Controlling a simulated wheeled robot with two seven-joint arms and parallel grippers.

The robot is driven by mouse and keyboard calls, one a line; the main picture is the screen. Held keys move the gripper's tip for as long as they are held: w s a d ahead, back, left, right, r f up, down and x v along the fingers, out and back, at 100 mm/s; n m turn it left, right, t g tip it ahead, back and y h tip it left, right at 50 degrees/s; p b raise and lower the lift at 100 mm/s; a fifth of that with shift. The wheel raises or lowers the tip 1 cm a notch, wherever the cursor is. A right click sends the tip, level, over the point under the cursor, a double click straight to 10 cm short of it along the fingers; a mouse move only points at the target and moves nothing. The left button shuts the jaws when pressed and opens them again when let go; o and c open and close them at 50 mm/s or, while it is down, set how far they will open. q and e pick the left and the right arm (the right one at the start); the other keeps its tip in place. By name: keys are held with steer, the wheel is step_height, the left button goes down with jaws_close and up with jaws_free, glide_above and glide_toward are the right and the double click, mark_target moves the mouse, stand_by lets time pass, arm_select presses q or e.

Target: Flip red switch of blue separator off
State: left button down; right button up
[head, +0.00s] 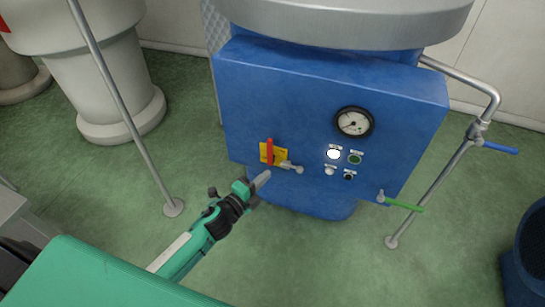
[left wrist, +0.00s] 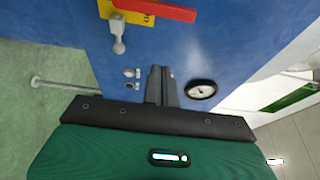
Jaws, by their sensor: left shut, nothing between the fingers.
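The blue separator (head: 240,100) stands ahead, and its front panel (left wrist: 200,40) fills much of the left wrist view. The red switch (head: 270,150) is a lever on a yellow plate (head: 281,153), low on the left of the panel. In the head view the lever points upward. In the left wrist view the red switch (left wrist: 165,10) lies along the top edge, partly cut off. My left gripper (head: 264,177) is shut and empty, just below the switch and apart from it. Its fingers (left wrist: 160,72) also show in the left wrist view. My right gripper is out of view.
A grey knobbed lever (head: 292,167) sits right beside the yellow plate. Several small buttons (head: 333,154) and a gauge (head: 353,122) are further right. A green-handled valve (head: 404,206) sticks out low right. A thin pole (head: 125,115) stands left of my left arm.

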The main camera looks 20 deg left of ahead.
mark_target(271, 155)
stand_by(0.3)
arm_select(q)
steer(key=w, duration=0.9)
steer(key=shift+w+a, duration=0.15)
steer(key=shift+w, duration=0.1)
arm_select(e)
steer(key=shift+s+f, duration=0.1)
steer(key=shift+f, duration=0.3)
arm_select(q)
steer(key=shift+a, duration=0.15)
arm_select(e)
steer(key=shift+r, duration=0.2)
